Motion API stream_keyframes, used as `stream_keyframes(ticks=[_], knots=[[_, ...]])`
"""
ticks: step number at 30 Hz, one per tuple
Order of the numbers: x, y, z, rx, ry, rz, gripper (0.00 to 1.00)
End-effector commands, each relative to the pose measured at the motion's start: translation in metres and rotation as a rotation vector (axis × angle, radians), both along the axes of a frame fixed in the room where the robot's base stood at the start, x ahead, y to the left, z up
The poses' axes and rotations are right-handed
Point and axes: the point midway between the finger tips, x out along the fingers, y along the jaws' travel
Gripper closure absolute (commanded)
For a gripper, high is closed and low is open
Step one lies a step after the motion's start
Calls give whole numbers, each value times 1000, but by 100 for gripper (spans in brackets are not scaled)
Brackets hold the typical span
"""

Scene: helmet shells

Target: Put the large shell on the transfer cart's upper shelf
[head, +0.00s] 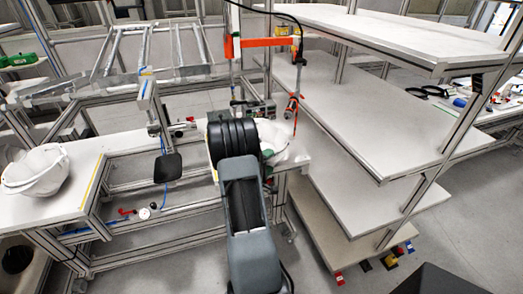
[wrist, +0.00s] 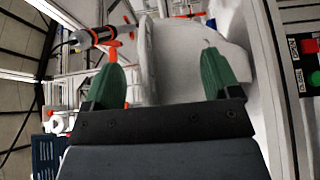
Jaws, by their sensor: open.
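A white helmet shell (head: 272,138) sits on the right end of the workbench in the head view, partly hidden behind my arm. Its white wall (wrist: 180,62) fills the space in front of and between my fingers in the wrist view. My gripper (wrist: 161,54) is open, with its two green fingers apart and a shell edge between them; contact cannot be told. A second white shell (head: 36,170) rests on the left bench end. I cannot tell for sure which is larger. The shelved cart (head: 372,108) stands at right, its upper shelf (head: 400,32) bare.
An orange-and-grey tool (head: 293,100) hangs from an orange arm (head: 265,42) just above the near shell; it also shows in the wrist view (wrist: 93,38). A dark pad on a post (head: 167,167) stands left of my arm. The cart's shelf edges lie close on the right.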

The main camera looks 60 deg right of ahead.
Motion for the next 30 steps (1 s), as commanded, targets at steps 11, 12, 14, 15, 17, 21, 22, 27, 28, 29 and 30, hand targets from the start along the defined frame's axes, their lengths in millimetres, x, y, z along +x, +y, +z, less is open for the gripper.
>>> stream_keyframes(ticks=[11,12,14,15,17,21,22,27,28,29,30], knots=[[0,0,0,0,0,0,44],[0,0,0,0,0,0,48],[0,0,0,-1,0,0,54],[0,0,0,0,0,0,58],[0,0,0,0,0,0,63],[0,0,0,0,0,1,77],[0,0,0,0,0,1,80],[1,0,0,0,0,2,96],[1,0,0,0,0,2,99],[1,0,0,0,0,2,100],[1,0,0,0,0,2,100]])
